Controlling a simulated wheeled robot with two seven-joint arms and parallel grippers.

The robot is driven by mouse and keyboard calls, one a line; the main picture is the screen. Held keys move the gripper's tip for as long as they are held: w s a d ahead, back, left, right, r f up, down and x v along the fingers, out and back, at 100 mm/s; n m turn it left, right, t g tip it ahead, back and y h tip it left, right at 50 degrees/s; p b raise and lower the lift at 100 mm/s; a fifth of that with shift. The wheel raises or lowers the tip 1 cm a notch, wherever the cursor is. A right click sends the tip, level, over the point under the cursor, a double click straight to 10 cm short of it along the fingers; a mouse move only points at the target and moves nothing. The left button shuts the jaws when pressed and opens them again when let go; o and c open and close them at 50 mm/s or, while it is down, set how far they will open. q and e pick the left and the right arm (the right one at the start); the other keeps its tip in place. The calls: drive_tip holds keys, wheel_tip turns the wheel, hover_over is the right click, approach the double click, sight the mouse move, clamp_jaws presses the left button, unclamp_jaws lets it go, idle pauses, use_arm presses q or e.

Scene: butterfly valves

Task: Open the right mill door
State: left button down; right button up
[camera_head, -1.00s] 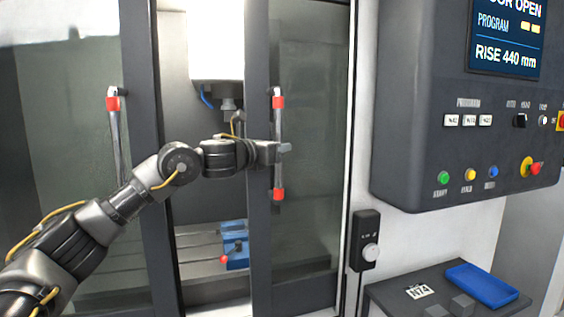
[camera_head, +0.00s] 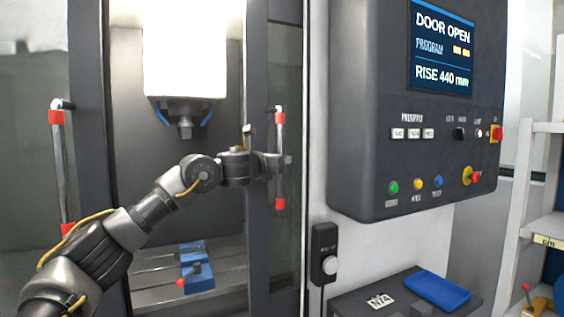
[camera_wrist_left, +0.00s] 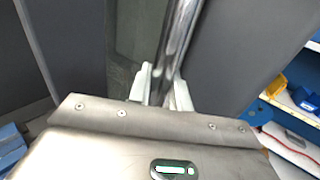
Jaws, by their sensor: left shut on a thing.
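The right mill door (camera_head: 257,80) is a dark-framed glass panel with an upright chrome handle (camera_head: 280,190) that has red end pieces. The door stands partly open, with a wide gap between it and the left door (camera_head: 88,130). My left gripper (camera_head: 280,164) reaches across the gap and is shut on the middle of the right handle. In the left wrist view, the pale fingers (camera_wrist_left: 165,88) sit on both sides of the chrome bar (camera_wrist_left: 180,40). My right gripper is out of view.
Inside the mill are the spindle head (camera_head: 184,75) and a blue vise (camera_head: 197,275) on the slotted table. Right of the door are a control panel (camera_head: 365,120) reading "DOOR OPEN", a small knob box (camera_head: 324,240), and a stand with a blue tray (camera_head: 438,288).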

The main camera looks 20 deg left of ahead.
use_arm(q)
drive_tip(key=shift+r, duration=0.15)
drive_tip(key=c, duration=1.3)
unclamp_jaws()
drive_tip(key=shift+c, duration=0.2)
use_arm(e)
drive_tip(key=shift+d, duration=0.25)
